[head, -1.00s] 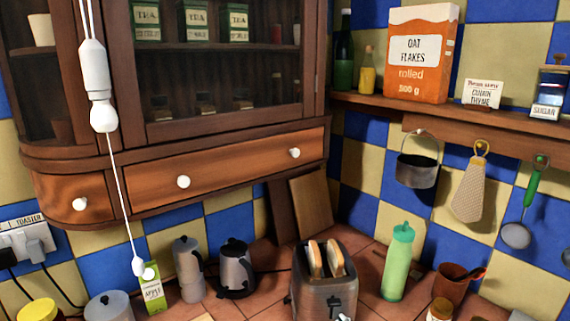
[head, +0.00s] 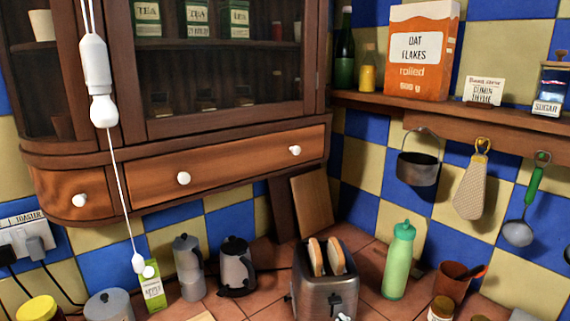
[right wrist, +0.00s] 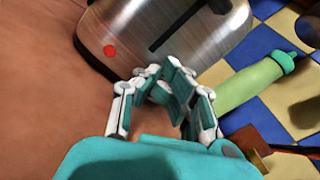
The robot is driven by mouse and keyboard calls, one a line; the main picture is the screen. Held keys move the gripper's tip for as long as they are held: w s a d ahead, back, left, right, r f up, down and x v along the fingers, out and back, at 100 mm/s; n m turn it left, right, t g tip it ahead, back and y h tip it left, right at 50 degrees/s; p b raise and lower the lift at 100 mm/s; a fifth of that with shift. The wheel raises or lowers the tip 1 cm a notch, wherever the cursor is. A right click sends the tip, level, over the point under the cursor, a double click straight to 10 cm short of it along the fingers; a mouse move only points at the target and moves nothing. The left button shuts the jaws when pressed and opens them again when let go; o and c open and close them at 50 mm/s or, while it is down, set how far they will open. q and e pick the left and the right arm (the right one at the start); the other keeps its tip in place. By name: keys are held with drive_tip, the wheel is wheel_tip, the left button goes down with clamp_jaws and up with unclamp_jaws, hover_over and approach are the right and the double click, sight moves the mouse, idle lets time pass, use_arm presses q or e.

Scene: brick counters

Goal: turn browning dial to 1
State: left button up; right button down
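The metal toaster (head: 325,288) stands on the tiled counter with two bread slices (head: 337,257) in its top. In the right wrist view its steel face (right wrist: 100,22) shows a red round spot (right wrist: 110,50) and a dark vertical slot (right wrist: 188,22). My right gripper (right wrist: 163,72) is close in front of the toaster's lower face, its fingertips drawn together. I cannot tell whether they touch the toaster. No browning dial or its markings can be made out; the fingers cover part of the face. A small white tip (head: 345,317) shows at the toaster's front in the head view. My left gripper is not in view.
A green bottle (head: 398,262) stands right of the toaster, with a brown pot (head: 452,281) beyond it. A pull cord (head: 119,190) hangs at the left.

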drive_tip(key=shift+s+a+f, duration=0.1)
drive_tip(key=shift+f, duration=0.2)
drive_tip(key=shift+a+f+b, duration=0.2)
drive_tip(key=shift+a+b, duration=0.1)
drive_tip(key=shift+b, duration=0.05)
drive_tip(key=shift+r, duration=0.15)
drive_tip(key=shift+a+r+p, duration=0.2)
drive_tip(key=shift+r+p, duration=0.05)
drive_tip(key=shift+p, duration=0.15)
drive_tip(key=shift+s+d, duration=0.15)
drive_tip(key=shift+s, duration=1.35)
drive_tip(key=shift+s+d, duration=0.1)
drive_tip(key=shift+s, duration=1.35)
